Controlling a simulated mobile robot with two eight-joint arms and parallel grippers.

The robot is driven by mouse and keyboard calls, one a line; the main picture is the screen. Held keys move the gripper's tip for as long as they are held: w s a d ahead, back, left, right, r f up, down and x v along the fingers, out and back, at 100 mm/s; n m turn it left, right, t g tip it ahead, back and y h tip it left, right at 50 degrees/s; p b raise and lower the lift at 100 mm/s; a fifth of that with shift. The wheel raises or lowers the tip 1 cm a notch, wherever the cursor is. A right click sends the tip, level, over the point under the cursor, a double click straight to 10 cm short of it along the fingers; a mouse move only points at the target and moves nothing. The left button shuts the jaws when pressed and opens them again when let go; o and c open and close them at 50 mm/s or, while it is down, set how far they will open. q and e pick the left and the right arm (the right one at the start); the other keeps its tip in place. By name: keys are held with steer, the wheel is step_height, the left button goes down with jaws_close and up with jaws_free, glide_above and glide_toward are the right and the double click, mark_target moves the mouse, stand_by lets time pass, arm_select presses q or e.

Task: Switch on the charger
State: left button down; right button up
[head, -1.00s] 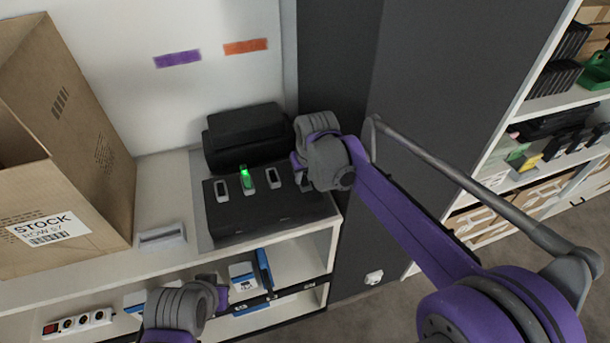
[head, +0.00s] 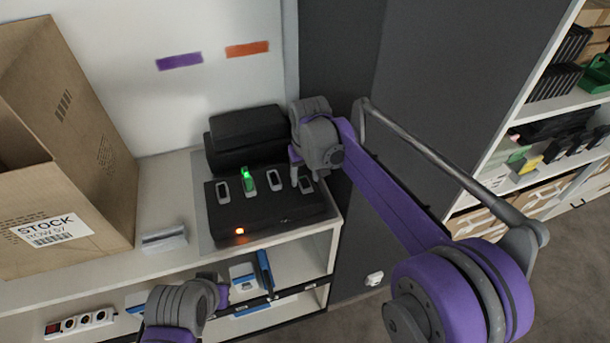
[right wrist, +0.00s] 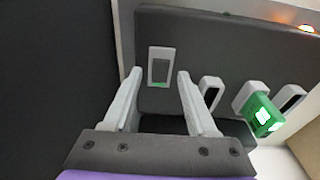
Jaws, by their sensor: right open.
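The charger (head: 262,208) is a black box on the counter with a row of several grey-rimmed slots. A green battery with a lit green light (head: 248,180) stands in the second slot from the left. An orange light (head: 239,231) glows at the charger's front left; it also shows in the right wrist view (right wrist: 306,28). My right gripper (head: 306,178) is open over the charger's right end.
A black case (head: 246,135) stands behind the charger. A large open carton (head: 60,170) and a small grey-white item (head: 164,239) are to the left. A dark panel (head: 340,80) rises on the right. A power strip (head: 80,322) lies on the shelf below.

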mark_target(307, 187)
arm_select(q)
steer(key=shift+w+r, duration=0.15)
steer(key=shift+r, duration=0.25)
arm_select(e)
step_height(307, 187, up, 11)
steer(key=s, duration=0.1)
steer(key=shift+s+d+f, duration=0.15)
steer(key=shift+s+d, duration=0.05)
steer(key=shift+d, duration=0.05)
